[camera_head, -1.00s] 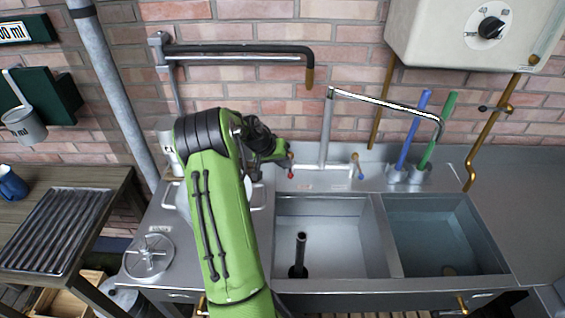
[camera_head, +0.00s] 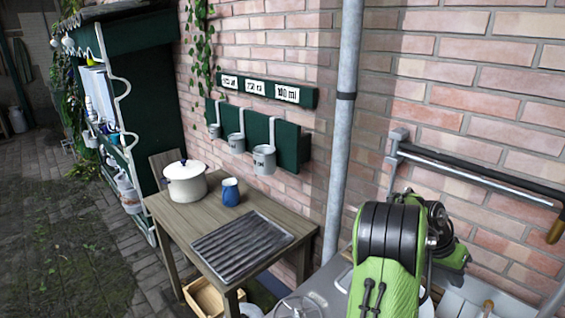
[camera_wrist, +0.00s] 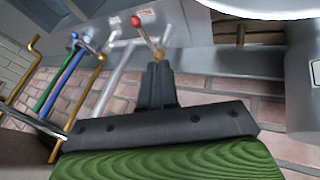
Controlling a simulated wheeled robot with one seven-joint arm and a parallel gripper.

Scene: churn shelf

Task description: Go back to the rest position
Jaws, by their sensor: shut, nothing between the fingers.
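My green arm stands at the lower right of the head view, in front of the counter by the brick wall. Its gripper end is hidden there behind the arm. In the wrist view my gripper (camera_wrist: 158,72) shows from its own side, with its dark fingers together and nothing between them. A tap with a red-tipped handle (camera_wrist: 136,21) lies beyond the fingertips. I cannot tell how far the fingers are from it.
A wooden table (camera_head: 165,212) holds a white pot (camera_head: 185,188), a blue mug (camera_head: 230,192) and a ridged rack (camera_head: 243,247). Measuring cups (camera_head: 264,160) hang above it. A grey pipe (camera_head: 343,130) runs down the wall. Paved ground at the left is open.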

